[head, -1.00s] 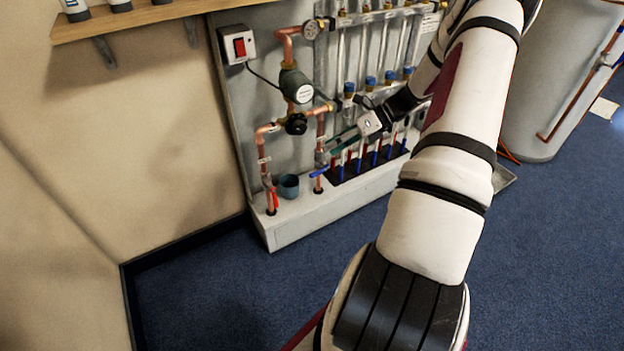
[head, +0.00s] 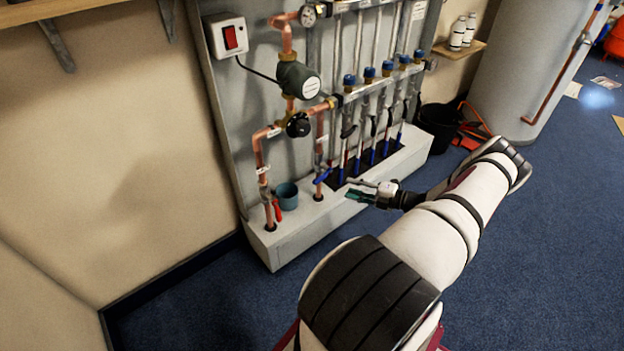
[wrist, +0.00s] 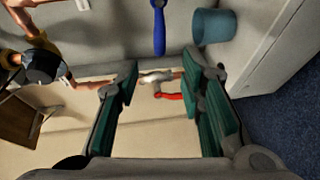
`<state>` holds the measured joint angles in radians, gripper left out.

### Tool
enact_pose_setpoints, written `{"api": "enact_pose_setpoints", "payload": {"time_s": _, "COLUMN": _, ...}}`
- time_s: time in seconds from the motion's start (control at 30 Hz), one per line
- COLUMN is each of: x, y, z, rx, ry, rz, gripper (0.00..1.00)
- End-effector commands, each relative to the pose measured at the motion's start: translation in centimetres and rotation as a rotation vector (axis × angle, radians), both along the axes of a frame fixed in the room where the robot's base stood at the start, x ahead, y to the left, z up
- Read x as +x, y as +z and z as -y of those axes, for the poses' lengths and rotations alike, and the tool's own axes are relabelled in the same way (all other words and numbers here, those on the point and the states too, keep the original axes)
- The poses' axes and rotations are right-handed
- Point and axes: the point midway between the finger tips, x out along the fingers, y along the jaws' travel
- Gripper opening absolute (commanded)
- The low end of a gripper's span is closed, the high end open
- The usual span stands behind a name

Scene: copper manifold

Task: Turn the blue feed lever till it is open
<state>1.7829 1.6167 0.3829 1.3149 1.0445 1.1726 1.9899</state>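The blue feed lever (head: 323,176) sits on the second copper pipe from the left, just above the white plinth. In the head view it slants a little, with its lower end to the left. In the wrist view the blue lever (wrist: 159,30) is near the top, above the space between the fingers. My gripper (head: 352,189) is open and empty, to the right of the lever and apart from it. Its green-padded fingers (wrist: 165,108) are spread wide in the wrist view. A red lever (wrist: 168,97) shows farther off between them.
A teal cup (head: 287,194) stands on the plinth (head: 310,226) left of the blue lever, beside the red lever (head: 277,209). Several blue-handled parts stand in a dark strip to the right. The blue carpet (head: 230,300) in front is clear.

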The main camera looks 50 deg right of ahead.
Motion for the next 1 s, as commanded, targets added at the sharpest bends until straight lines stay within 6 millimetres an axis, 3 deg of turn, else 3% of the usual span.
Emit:
{"api": "enact_pose_setpoints", "payload": {"time_s": 0.6, "x": 10.7, "y": -1.7, "z": -1.9, "rx": -0.002, "ry": 0.005, "rz": 0.001, "gripper": 0.35}}
{"api": "enact_pose_setpoints", "payload": {"time_s": 0.8, "x": 12.5, "y": -1.9, "z": -2.1, "rx": -0.002, "ry": 0.004, "rz": -0.001, "gripper": 0.35}}
{"api": "enact_pose_setpoints", "payload": {"time_s": 1.0, "x": 12.9, "y": -1.9, "z": -2.2, "rx": -0.003, "ry": 0.004, "rz": -0.001, "gripper": 0.35}}
